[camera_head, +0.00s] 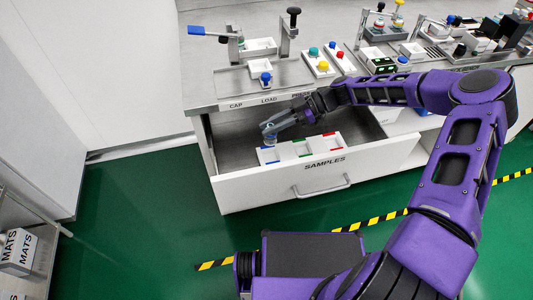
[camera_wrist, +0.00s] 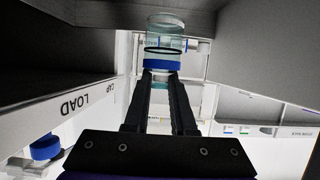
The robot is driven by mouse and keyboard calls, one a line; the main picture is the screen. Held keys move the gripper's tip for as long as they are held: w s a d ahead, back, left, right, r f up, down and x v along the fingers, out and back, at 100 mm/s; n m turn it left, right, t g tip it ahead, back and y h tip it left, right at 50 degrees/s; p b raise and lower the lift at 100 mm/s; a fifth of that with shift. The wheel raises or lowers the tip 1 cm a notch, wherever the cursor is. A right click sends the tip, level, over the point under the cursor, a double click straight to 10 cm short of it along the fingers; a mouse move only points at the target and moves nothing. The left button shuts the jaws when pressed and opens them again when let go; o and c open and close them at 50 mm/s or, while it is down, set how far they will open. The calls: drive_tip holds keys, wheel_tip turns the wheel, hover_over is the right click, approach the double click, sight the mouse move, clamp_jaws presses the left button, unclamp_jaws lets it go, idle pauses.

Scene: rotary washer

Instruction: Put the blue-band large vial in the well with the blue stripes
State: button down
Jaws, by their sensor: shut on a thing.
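My gripper (camera_head: 282,126) reaches into the open drawer at its left end. It is shut on the blue-band large vial (camera_head: 268,133). In the wrist view the vial (camera_wrist: 163,45) is clear, with a blue band (camera_wrist: 163,66) between the fingertips and a dark ring above it. A white tray (camera_head: 312,148) with blue, green and red stripes lies in the drawer. The well with blue stripes (camera_head: 268,156) is at the tray's left end, just below the vial in the head view. Whether the vial touches the well cannot be told.
The drawer (camera_head: 285,184) is marked SAMPLES. The counter edge (camera_head: 238,104) overhangs its back. A blue-topped item (camera_head: 265,78) stands in a white holder at LOAD. Buttons, a lever press and other equipment crowd the counter.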

wheel_tip(320, 180, down, 8)
drive_tip(key=shift+f, duration=0.15)
idle(0.3)
drive_tip(key=shift+b, duration=0.35)
drive_tip(key=shift+f, duration=0.2)
drive_tip(key=c, duration=0.8)
unclamp_jaws()
drive_tip(key=shift+r, duration=0.1)
drive_tip(key=shift+o, duration=0.2)
drive_tip(key=shift+r, duration=0.1)
drive_tip(key=shift+w+d+r, duration=0.1)
drive_tip(key=shift+d+r, duration=0.05)
drive_tip(key=v, duration=1.1)
drive_tip(key=shift+d, duration=0.4)
